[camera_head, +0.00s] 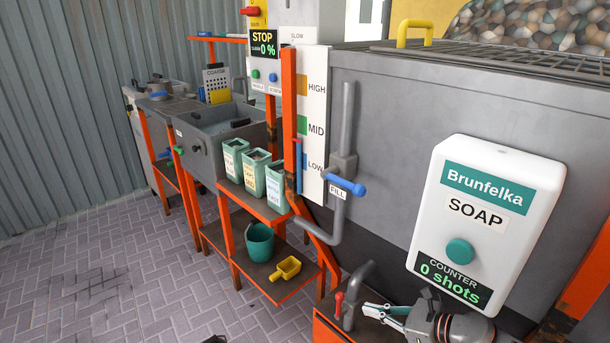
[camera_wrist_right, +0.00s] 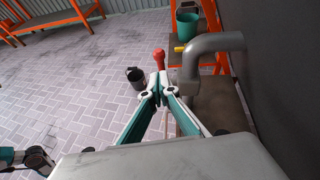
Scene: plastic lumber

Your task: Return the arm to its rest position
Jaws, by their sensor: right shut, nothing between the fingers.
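My right gripper (camera_head: 370,309) is at the lower right of the head view, below the soap dispenser (camera_head: 486,225) and beside a small grey spout pipe (camera_head: 357,290) with a red handle. Its fingers are shut and empty. In the right wrist view the gripper (camera_wrist_right: 160,88) points away from the camera, its two teal-lined fingers meeting at the tips.
A large grey tank (camera_head: 400,110) stands close behind the right gripper. Orange shelves hold labelled bins (camera_head: 232,158), a teal bucket (camera_head: 260,243) and a yellow scoop (camera_head: 285,268). A dark cup-like thing (camera_wrist_right: 137,77) shows beyond the fingers. The paved floor (camera_head: 90,260) at left is mostly clear.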

